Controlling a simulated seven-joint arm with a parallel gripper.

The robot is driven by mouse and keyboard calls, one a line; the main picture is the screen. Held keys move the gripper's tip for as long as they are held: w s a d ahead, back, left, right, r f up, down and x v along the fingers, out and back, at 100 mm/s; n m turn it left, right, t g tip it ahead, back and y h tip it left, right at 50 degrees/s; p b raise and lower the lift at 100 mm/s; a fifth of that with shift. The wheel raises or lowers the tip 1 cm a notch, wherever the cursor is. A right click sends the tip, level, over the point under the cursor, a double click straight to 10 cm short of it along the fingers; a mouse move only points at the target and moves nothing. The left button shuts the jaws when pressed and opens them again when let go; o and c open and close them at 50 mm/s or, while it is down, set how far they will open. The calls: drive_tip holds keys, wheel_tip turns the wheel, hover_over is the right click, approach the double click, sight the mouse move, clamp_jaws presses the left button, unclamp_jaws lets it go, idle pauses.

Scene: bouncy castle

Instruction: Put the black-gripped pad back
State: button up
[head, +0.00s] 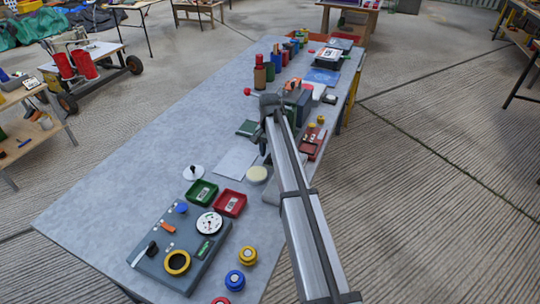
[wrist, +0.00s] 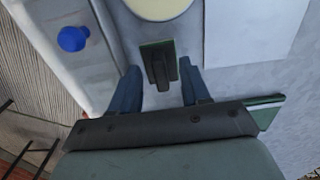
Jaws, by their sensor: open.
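The black-gripped pad (wrist: 160,64), a small dark green-edged plate with a raised black grip, lies on a light grey strip in the wrist view. It sits between and just beyond the fingertips, below a cream disc (wrist: 157,7). My gripper (wrist: 161,88) is open, its two blue-grey fingers apart with nothing held. In the head view my gripper (head: 264,146) is low over the table, beyond the cream disc (head: 257,174). My arm crosses this area and the pad is hidden there.
A white sheet (head: 233,163) lies beside the disc. A dark green flat item (head: 248,128) lies farther back. Green (head: 201,193) and red (head: 230,203) trays and a grey control panel (head: 180,245) stand nearer. A blue knob (wrist: 73,38) is near the table edge.

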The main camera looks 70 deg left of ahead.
wheel_tip(320, 180, up, 10)
drive_tip(key=shift+r, duration=0.25)
idle(0.4)
